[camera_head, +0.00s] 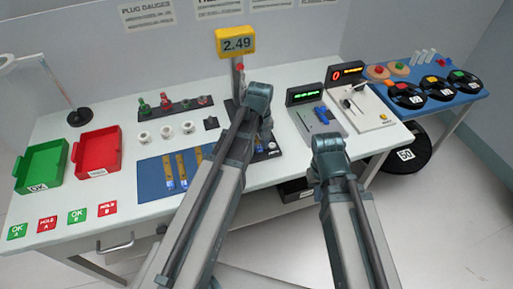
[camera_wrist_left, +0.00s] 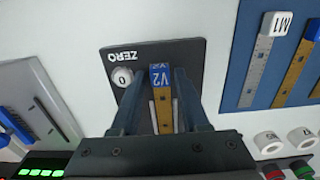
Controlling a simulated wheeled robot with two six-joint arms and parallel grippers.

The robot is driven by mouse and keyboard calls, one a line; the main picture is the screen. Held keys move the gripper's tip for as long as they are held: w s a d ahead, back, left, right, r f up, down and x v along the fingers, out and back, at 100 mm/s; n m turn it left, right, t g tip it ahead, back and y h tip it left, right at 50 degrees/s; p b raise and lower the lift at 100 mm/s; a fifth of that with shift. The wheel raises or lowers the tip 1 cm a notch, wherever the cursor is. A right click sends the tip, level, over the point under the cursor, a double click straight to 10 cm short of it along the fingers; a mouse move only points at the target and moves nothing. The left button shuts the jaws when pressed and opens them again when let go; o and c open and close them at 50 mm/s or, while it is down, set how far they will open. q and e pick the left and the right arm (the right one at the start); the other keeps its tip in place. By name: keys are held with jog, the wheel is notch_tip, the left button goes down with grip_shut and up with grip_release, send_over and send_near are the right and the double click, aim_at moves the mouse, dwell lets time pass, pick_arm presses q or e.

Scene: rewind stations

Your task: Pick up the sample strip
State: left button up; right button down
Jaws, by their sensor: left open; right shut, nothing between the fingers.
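The sample strip (camera_wrist_left: 161,100), brass-coloured with a blue end marked V2, lies on a black plate (camera_wrist_left: 190,52) marked ZERO in the left wrist view. My left gripper (camera_wrist_left: 157,78) is open, with one finger on each side of the strip. Gaps show between the fingers and the strip.
A yellow display (camera_head: 236,43) reads 2.49 behind my left arm. A blue mat (camera_head: 150,178) with several strips lies to the left. Green (camera_head: 40,165) and red (camera_head: 97,153) trays stand at far left. A green-lit display (camera_head: 304,93) and a white device (camera_head: 375,118) stand at right.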

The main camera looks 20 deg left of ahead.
pick_arm(q)
jog(key=shift+c, duration=0.2)
pick_arm(e)
jog(key=shift+f, duration=0.1)
pick_arm(q)
grip_shut()
